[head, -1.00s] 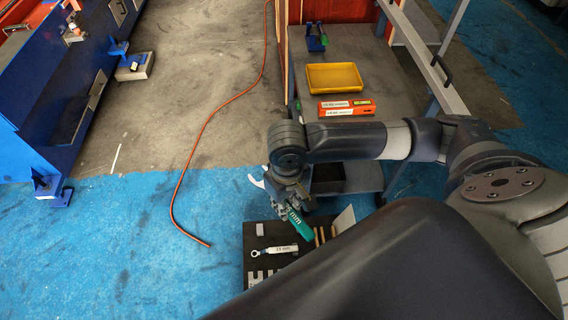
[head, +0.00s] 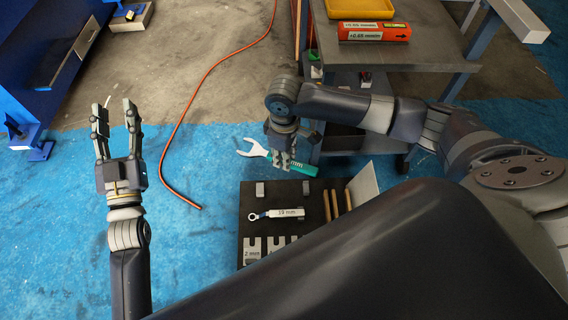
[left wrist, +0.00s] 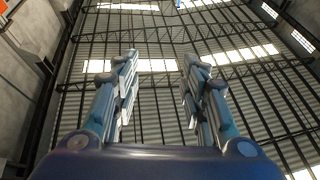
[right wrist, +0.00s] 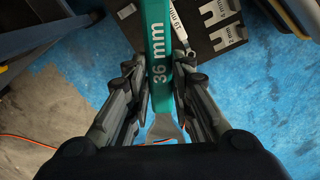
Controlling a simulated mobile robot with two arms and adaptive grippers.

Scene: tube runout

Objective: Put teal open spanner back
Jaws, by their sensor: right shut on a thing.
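The teal open spanner (head: 302,168) is held by my right gripper (head: 281,162), its white open jaw pointing left and its teal handle pointing right. In the right wrist view the spanner (right wrist: 161,60) reads "36 mm" and lies between the closed fingers (right wrist: 160,90). The board carries a small ring spanner (head: 277,214) marked 19 mm. My left gripper (head: 116,115) is raised, open and empty; its spread fingers also show in the left wrist view (left wrist: 158,85).
A red cable (head: 180,130) crosses the floor.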

